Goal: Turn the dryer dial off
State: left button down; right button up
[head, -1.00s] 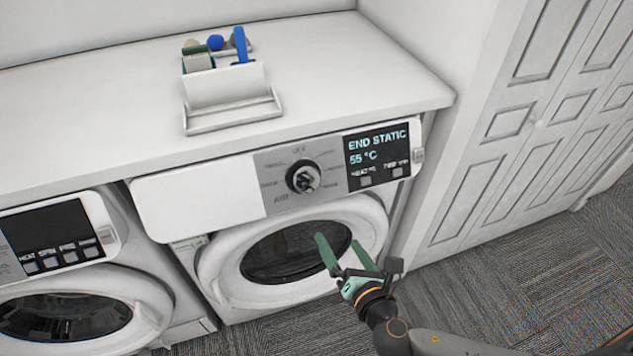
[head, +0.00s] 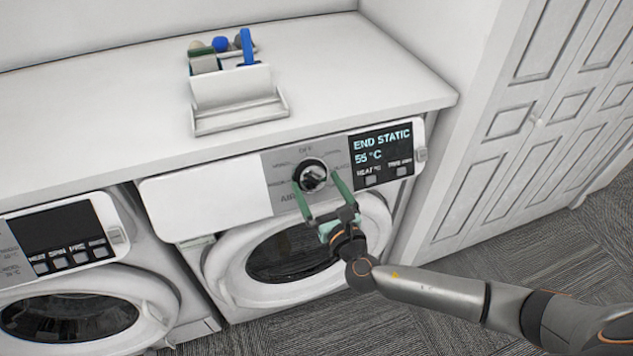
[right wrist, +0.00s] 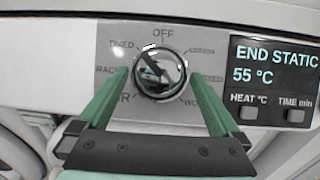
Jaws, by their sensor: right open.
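The dryer dial (head: 312,175) is a round chrome knob on the grey part of the dryer's panel. In the right wrist view the dial (right wrist: 160,74) sits below the word OFF, and a dark mark on its face slants to the upper left, roughly toward TIMED. Reflections make its exact setting hard to read. My right gripper (head: 316,180) is open, with its green fingers (right wrist: 158,76) one on each side of the dial. I cannot tell whether they touch it. My left gripper is not in view.
The display (head: 381,155) reads END STATIC 55 °C, with two buttons below it. The dryer door (head: 235,275) is shut beneath the panel. A white counter (head: 330,75) overhangs the machines and holds a caddy (head: 235,90). A washer (head: 75,310) stands at left.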

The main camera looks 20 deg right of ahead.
jog(key=shift+w, duration=0.55)
jog(key=c, duration=1.3)
jog(key=shift+o, duration=0.2)
jog(key=shift+a+m, duration=0.1)
jog(key=shift+m, duration=0.2)
jog(key=m+h+b, duration=0.1)
jog(key=m+h, duration=0.1)
jog(key=m, duration=0.2)
jog(key=shift+a, duration=0.15)
jog(key=m+h, duration=0.1)
jog(key=m, duration=0.2)
jog(key=m+g+h, duration=0.1)
jog(key=m+h, duration=0.1)
jog(key=m, duration=0.1)
jog(key=shift+a+r+m+g, duration=0.1)
jog(key=shift+m+g, duration=0.2)
jog(key=shift+m+h, duration=0.3)
